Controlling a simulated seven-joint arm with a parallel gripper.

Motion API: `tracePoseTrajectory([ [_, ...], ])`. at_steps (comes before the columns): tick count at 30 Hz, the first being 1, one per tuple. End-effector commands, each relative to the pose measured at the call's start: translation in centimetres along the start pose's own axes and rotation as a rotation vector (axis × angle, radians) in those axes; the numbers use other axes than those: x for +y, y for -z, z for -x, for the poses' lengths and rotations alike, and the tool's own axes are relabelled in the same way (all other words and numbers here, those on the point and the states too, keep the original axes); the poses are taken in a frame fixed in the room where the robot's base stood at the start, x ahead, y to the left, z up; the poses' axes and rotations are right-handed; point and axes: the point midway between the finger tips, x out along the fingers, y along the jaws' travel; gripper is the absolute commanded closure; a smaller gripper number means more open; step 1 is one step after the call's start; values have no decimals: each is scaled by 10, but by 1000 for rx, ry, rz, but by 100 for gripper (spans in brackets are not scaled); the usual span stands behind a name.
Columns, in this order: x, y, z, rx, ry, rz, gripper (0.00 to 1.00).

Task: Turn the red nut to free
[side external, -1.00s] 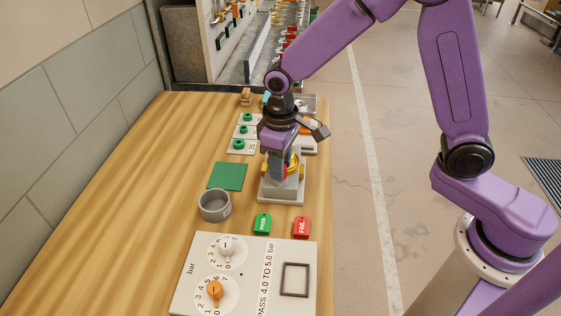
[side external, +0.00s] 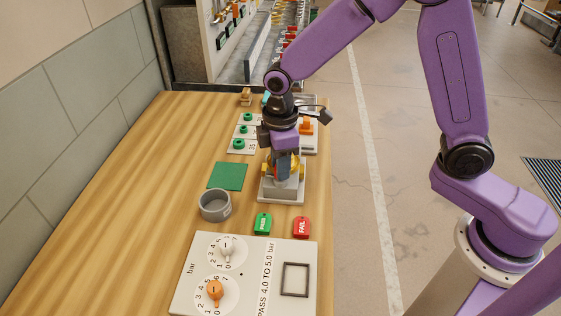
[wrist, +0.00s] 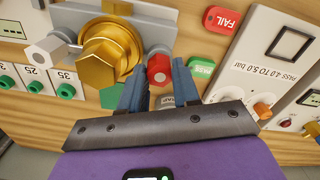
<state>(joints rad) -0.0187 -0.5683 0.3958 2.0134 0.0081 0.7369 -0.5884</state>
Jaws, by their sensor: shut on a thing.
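The red nut (wrist: 159,69) sits on the right of the brass valve (wrist: 106,56) in the wrist view. My gripper (wrist: 160,77) is shut on the nut, with one blue-grey finger on each side of it. A pale grey nut (wrist: 48,52) is on the valve's other side. In the side view my gripper (side external: 284,172) points down at the valve, which is held in a grey block (side external: 281,190). There the fingers and the block hide the red nut.
A grey cup (side external: 214,205), a green mat (side external: 227,176), a green PASS tag (side external: 262,223) and a red FAIL tag (side external: 301,227) lie nearby. A gauge panel (side external: 257,275) is in front. Plates with green knobs (side external: 239,144) stand behind. The table's left side is clear.

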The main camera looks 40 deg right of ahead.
Motion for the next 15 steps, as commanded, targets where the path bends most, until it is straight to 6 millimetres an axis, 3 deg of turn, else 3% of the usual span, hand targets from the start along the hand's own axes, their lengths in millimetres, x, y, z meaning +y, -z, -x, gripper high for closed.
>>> tracePoseTrajectory([
  [14,1,1,2,5,-3,19,99],
  [15,1,1,2,5,-3,19,65],
])
